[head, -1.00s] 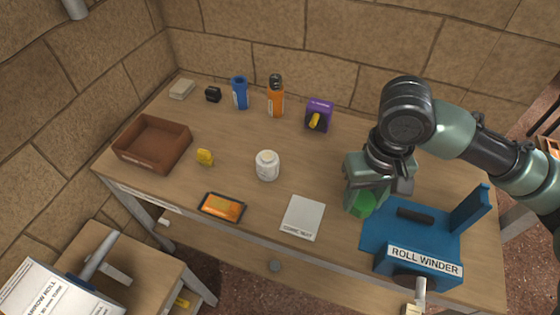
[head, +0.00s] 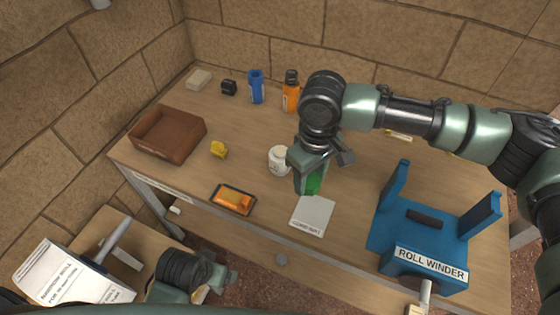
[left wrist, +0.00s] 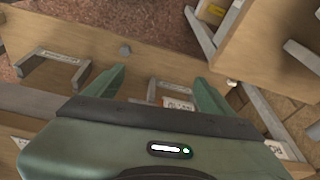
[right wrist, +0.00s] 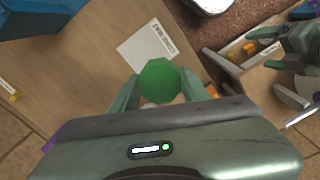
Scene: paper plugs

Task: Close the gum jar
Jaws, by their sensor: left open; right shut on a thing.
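The gum jar appears to be the white jar (head: 275,158) on the table, left of my right gripper, which hides its right side. My right gripper (head: 309,188) is shut on a green lid (head: 314,184) and holds it above the table, near the jar and the white card. In the right wrist view the green lid (right wrist: 160,80) sits between the fingers. My left gripper (head: 226,279) is low at the front left, below the tabletop's front edge. Its spread, empty fingers show in the left wrist view (left wrist: 158,85).
A blue roll winder (head: 425,235) stands at the right. A white card (head: 312,215) and a dark tray with orange contents (head: 233,199) lie near the front edge. A yellow piece (head: 219,149), a brown box (head: 168,134), a blue cup (head: 256,87) and an orange bottle (head: 291,94) stand farther left and back.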

